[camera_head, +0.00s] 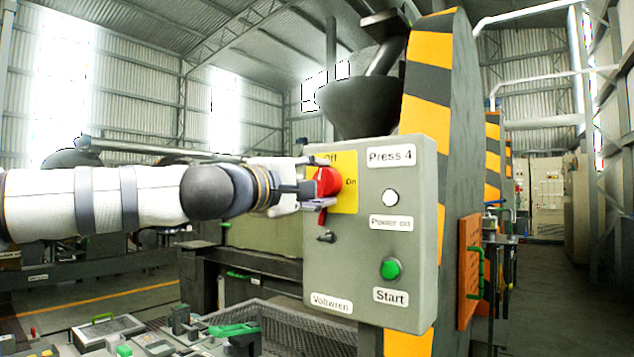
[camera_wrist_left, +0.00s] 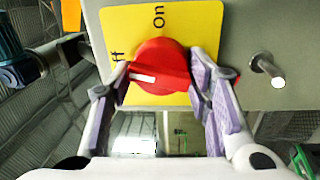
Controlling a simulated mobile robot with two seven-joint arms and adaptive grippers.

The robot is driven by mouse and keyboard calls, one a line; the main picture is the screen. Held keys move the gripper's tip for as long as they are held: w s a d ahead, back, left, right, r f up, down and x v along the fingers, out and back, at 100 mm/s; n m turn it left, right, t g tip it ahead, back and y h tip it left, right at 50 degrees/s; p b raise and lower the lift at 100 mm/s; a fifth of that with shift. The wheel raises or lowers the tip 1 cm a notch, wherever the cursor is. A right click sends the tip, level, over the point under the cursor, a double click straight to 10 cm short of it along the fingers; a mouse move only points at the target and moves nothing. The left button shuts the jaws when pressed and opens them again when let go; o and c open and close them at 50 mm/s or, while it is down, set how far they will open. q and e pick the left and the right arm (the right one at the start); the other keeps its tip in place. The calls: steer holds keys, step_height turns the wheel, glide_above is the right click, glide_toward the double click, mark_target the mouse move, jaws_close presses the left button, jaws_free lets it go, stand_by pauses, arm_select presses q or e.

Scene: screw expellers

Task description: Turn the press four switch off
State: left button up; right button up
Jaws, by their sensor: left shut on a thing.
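The press four switch is a red rotary knob (camera_head: 328,182) on a yellow plate (camera_head: 349,197) at the upper left of the grey "Press 4" box (camera_head: 360,255). My left gripper (camera_head: 314,184) reaches in from the left and is shut on the knob. In the left wrist view the red knob (camera_wrist_left: 160,66) sits between the two fingers of the gripper (camera_wrist_left: 162,84). Its white mark is on the left there, on the side of the partly hidden "Off" word; "On" is at the top. My right gripper is not in view.
The box also has a white lamp (camera_head: 390,197) labelled "Power on", a green Start button (camera_head: 391,268) and a small metal peg (camera_head: 326,237) below the knob. A yellow-and-black striped column (camera_head: 428,80) stands behind it. Machine benches fill the lower left.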

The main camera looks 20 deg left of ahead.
arm_select(q)
steer(key=shift+d+f+n, duration=0.1)
steer(key=shift+f+n, duration=0.15)
steer(key=shift+n, duration=1.35)
steer(key=o, duration=1.1)
steer(key=shift+w+d, duration=0.1)
steer(key=shift+w, duration=0.05)
steer(key=shift+o, duration=0.2)
steer(key=shift+s+r, duration=0.1)
steer(key=shift+s, duration=0.2)
steer(key=v, duration=1.1)
steer(key=shift+s, duration=0.25)
